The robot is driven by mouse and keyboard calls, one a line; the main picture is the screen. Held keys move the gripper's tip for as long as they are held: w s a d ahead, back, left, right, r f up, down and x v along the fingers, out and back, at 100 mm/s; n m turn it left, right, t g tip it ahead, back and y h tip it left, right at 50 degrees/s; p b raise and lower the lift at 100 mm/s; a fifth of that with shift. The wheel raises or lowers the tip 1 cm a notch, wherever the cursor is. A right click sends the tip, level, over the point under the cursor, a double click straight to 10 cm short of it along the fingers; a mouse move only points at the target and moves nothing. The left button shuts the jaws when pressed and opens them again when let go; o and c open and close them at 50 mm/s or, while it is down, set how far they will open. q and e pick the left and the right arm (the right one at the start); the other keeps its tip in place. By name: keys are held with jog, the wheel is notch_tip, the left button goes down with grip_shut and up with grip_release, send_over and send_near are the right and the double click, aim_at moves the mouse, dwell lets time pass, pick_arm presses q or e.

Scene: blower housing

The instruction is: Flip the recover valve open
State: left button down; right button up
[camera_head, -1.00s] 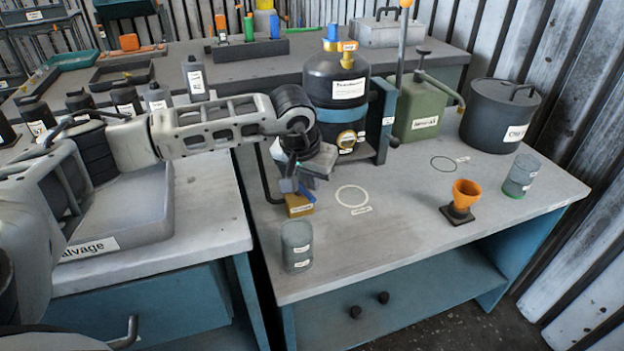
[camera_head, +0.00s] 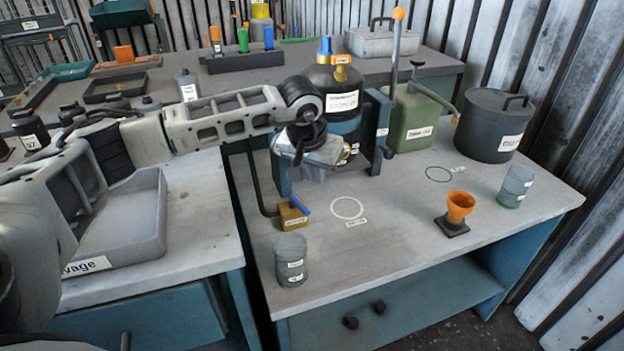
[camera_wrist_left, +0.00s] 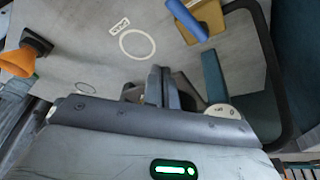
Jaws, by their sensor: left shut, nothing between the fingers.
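A small brass valve block (camera_head: 291,217) with a label too small to read sits on the bench at the end of a dark pipe. Its blue lever (camera_head: 302,206) sticks up at a slant on the right side. The wrist view shows the block (camera_wrist_left: 212,14) and the blue lever (camera_wrist_left: 187,20) at the top. My left gripper (camera_head: 313,172) is shut and empty, above and right of the lever and apart from it, in front of the black tank (camera_head: 338,84). Its closed fingers show in the wrist view (camera_wrist_left: 163,86). My right gripper is out of view.
A glass jar (camera_head: 291,262) stands in front of the valve block. A white ring mark (camera_head: 347,208) lies right of it. An orange funnel cup (camera_head: 460,205), a second jar (camera_head: 515,186), a green can (camera_head: 415,118) and a dark pot (camera_head: 495,128) stand farther right. The bench middle is clear.

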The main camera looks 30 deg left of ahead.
pick_arm(q)
jog(key=a+v, duration=0.2)
jog(key=v, duration=0.7)
jog(key=shift+r, duration=0.3)
jog(key=shift+s, duration=0.1)
